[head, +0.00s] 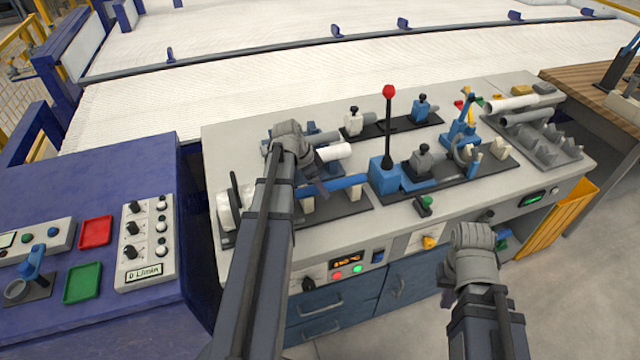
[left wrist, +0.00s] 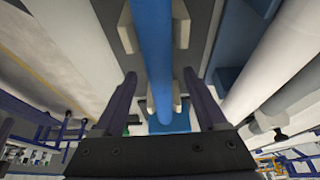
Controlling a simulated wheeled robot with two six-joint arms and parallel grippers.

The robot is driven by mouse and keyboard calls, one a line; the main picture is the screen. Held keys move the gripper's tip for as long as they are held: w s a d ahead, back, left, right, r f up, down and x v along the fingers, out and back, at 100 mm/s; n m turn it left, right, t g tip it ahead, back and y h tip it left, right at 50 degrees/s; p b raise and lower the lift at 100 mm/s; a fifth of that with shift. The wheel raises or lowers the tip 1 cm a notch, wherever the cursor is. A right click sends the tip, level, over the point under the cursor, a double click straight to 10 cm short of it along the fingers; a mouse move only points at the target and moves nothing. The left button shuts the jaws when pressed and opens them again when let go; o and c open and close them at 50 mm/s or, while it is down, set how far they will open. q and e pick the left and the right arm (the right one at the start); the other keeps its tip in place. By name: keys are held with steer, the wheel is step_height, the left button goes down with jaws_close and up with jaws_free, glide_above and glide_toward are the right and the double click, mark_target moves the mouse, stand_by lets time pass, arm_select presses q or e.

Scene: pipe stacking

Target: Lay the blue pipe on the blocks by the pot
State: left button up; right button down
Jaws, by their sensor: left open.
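In the left wrist view the blue pipe (left wrist: 152,45) runs between pairs of pale blocks (left wrist: 180,24). My left gripper (head: 319,190) is over the pipe's left part. Its two fingers (left wrist: 163,95) stand apart, one on each side of the pipe, with gaps between. My right gripper (head: 486,216) hangs in front of the bench's front edge; its fingers are mostly hidden by its wrist.
A white pipe (head: 333,152) lies just behind the blue one. A blue stand with a red-knobbed lever (head: 388,92) rises at the pipe's right end. Grey V-shaped holders (head: 550,150) and more pipes are at the right. A purple table (head: 100,190) stands left.

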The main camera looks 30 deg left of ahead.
mark_target(312, 188)
arm_select(q)
steer(key=shift+r, duration=0.1)
steer(key=p+v, duration=0.7)
steer(key=shift+s+a+r, duration=0.1)
steer(key=shift+s+r, duration=0.05)
steer(key=shift+r, duration=0.2)
steer(key=shift+f, duration=0.1)
steer(key=shift+d, duration=0.25)
steer(key=s+d+n+g+y, duration=0.1)
steer(key=s+d, duration=0.3)
steer(key=d, duration=0.6)
steer(key=s+d+f+n+g+y, duration=0.1)
steer(key=s+d, duration=0.4)
steer(key=d, duration=0.6)
steer(key=s+d+n+g+y, duration=0.1)
steer(key=s+d, duration=0.3)
steer(key=d, duration=0.7)
steer(key=shift+s+d+f+n+g+y, duration=0.25)
steer(key=shift+s+n+g+y, duration=0.1)
steer(key=shift+n+y, duration=0.35)
